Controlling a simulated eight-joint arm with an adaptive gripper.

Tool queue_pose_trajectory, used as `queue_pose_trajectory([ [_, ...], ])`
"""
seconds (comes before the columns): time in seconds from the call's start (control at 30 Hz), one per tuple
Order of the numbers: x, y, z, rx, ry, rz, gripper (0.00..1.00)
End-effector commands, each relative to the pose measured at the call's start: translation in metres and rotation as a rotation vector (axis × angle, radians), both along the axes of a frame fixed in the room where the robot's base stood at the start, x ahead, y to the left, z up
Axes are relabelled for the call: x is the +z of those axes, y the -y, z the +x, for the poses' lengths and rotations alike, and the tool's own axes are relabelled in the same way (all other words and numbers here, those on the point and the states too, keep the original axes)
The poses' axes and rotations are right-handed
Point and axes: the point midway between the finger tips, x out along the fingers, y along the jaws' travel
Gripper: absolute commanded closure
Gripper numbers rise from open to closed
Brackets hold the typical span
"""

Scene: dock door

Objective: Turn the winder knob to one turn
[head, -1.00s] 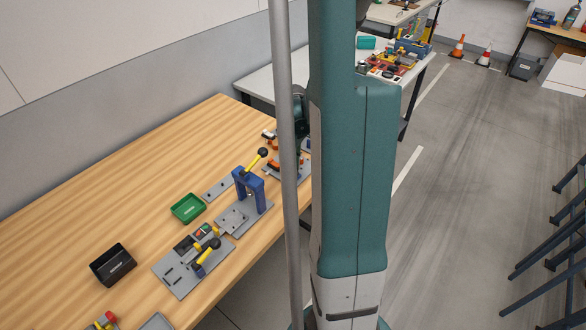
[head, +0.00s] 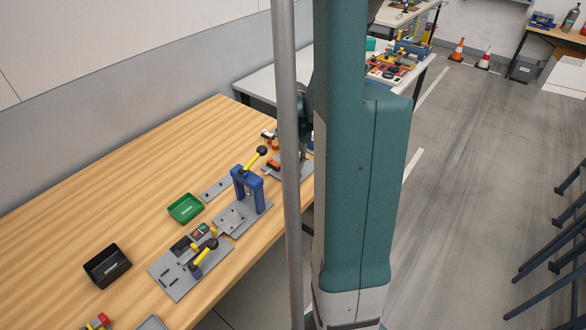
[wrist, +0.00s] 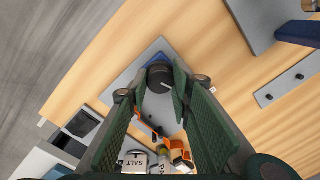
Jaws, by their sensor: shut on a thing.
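The winder knob (wrist: 160,74) is a dark round knob with a light mark on its face, on a grey plate (wrist: 142,66) in the wrist view. My gripper (wrist: 160,86) has its two green ridged fingers on either side of the knob, shut on it. In the head view my own arm and a grey pole hide the knob and most of my gripper. How far the knob is turned cannot be told.
Orange clips (wrist: 180,152) and white jars marked salt (wrist: 135,161) lie close to the fingers. In the head view a blue press with a yellow lever (head: 247,187), a green tray (head: 185,208) and a black tray (head: 107,265) stand on the wooden bench (head: 130,165).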

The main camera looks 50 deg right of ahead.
Motion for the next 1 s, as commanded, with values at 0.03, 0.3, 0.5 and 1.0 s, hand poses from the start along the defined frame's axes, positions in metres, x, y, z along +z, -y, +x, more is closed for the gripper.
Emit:
queue_pose_trajectory([
  [0.03, -0.0008, -0.0002, 0.0002, -0.041, 0.000, 0.000, 0.90],
  [0.3, -0.0002, -0.0002, 0.0001, -0.236, 0.001, 0.001, 0.90],
  [0.5, 0.0001, -0.0002, 0.0001, -0.315, 0.001, 0.000, 0.90],
  [1.0, 0.0004, -0.0001, 0.0002, -0.342, 0.001, 0.000, 0.90],
])
